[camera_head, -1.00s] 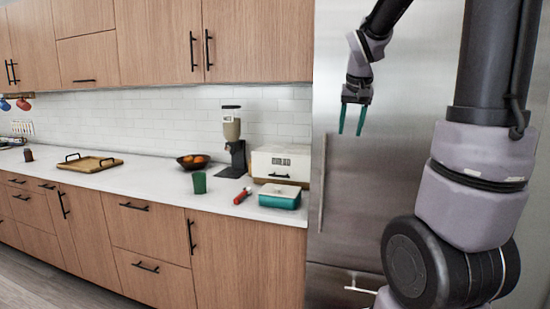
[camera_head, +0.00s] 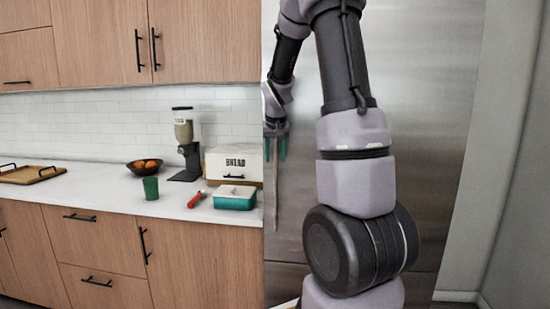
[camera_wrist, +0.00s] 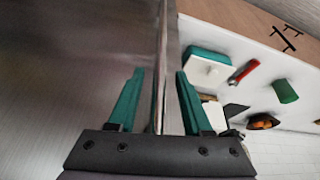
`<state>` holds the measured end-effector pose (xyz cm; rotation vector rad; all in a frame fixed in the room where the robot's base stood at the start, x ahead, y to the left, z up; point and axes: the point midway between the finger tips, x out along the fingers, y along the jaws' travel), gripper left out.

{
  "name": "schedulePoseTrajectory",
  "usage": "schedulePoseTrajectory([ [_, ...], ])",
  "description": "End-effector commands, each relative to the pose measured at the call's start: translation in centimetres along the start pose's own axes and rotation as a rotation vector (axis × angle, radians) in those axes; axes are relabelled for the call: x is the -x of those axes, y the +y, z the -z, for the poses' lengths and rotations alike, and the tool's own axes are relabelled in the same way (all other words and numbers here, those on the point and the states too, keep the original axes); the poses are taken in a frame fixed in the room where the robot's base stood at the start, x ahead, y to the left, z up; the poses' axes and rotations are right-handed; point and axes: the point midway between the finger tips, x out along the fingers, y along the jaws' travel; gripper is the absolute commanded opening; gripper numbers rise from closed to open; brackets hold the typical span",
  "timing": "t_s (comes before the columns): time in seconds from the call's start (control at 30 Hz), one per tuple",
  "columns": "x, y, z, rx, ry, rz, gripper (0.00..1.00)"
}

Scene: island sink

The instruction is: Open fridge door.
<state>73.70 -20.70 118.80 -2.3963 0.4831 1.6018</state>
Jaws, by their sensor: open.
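The stainless steel fridge door (camera_head: 430,130) fills the right of the head view, partly hidden behind my arm. Its long vertical bar handle (camera_head: 275,195) runs along the door's left edge. My gripper (camera_head: 275,150) is at the upper part of the handle, with its green fingers pointing down. In the wrist view, the handle (camera_wrist: 161,70) passes between the two green fingers of my gripper (camera_wrist: 158,95). The fingers are apart, one on each side of the bar. The door appears closed.
The white counter (camera_head: 110,195) left of the fridge holds a bread box (camera_head: 235,163), a teal container (camera_head: 235,198), a green cup (camera_head: 151,188), a red-handled item (camera_head: 195,199), a fruit bowl (camera_head: 145,166) and a dispenser (camera_head: 184,145). A wall (camera_head: 510,130) stands to the right.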

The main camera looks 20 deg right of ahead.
Motion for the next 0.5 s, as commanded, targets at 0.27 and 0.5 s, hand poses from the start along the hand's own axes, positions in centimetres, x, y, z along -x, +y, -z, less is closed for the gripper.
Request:
schedulePoseTrajectory([
  [0.27, -0.70, -0.01, 0.00, -0.001, 0.001, 0.001, 0.50],
  [0.5, -0.67, 0.00, -0.01, -0.001, 0.000, 0.001, 0.00],
])
